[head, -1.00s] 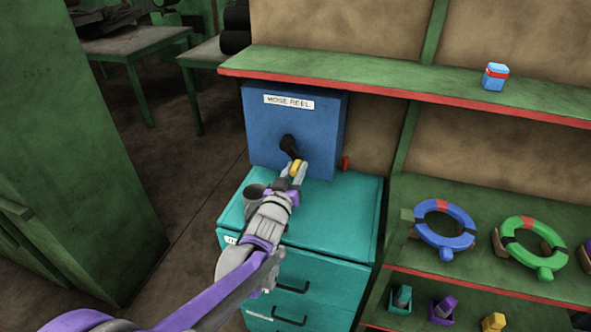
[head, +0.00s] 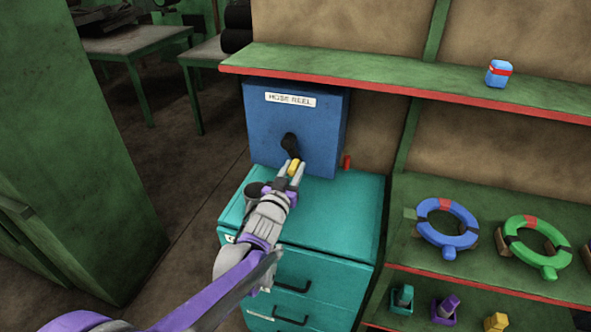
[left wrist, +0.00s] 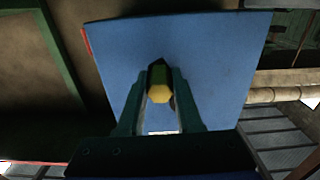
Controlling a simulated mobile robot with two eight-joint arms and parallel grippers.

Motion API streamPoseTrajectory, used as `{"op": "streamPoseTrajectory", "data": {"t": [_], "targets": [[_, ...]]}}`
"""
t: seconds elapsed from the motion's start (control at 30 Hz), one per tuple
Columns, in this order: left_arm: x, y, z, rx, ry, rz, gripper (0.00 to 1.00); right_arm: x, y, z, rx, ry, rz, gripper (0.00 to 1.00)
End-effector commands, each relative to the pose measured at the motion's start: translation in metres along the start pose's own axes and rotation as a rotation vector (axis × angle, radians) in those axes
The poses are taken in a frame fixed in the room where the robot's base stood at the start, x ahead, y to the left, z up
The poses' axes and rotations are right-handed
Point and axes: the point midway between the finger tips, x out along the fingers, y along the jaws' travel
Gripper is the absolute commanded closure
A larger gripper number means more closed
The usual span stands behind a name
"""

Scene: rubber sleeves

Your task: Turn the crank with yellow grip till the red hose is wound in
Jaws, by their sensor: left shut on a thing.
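The blue hose reel box (head: 322,119) stands on the teal cabinet and bears a "HOSE REEL" label. A dark crank (head: 289,146) is on its front, with its arm pointing down and its yellow grip (head: 294,166) at the lower end. My left gripper (head: 295,169) is shut on the yellow grip; the left wrist view also shows the grip (left wrist: 160,94) between the two fingers. A short red hose end (head: 347,162) shows at the right side of the box. The rest of the hose is hidden. My right gripper is not in view.
The teal drawer cabinet (head: 345,215) is below the box. A green shelf (head: 400,78) with a blue and red container (head: 499,73) runs close above it. Blue (head: 447,240) and green (head: 537,258) rings are at the right. A green locker (head: 70,150) stands at the left.

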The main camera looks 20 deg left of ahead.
Motion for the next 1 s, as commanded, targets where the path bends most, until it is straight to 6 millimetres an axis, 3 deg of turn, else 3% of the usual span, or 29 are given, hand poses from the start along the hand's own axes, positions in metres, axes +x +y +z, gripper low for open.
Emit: {"op": "streamPoseTrajectory", "data": {"t": [0.4, 1.0], "targets": [[0.0, -0.022, 0.008, 0.39, -0.001, -0.001, 1.0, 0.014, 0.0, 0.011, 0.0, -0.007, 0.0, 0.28], [0.0, -0.052, 0.0, 0.92, -0.002, -0.001, 1.0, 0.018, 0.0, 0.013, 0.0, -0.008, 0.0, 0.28]]}}
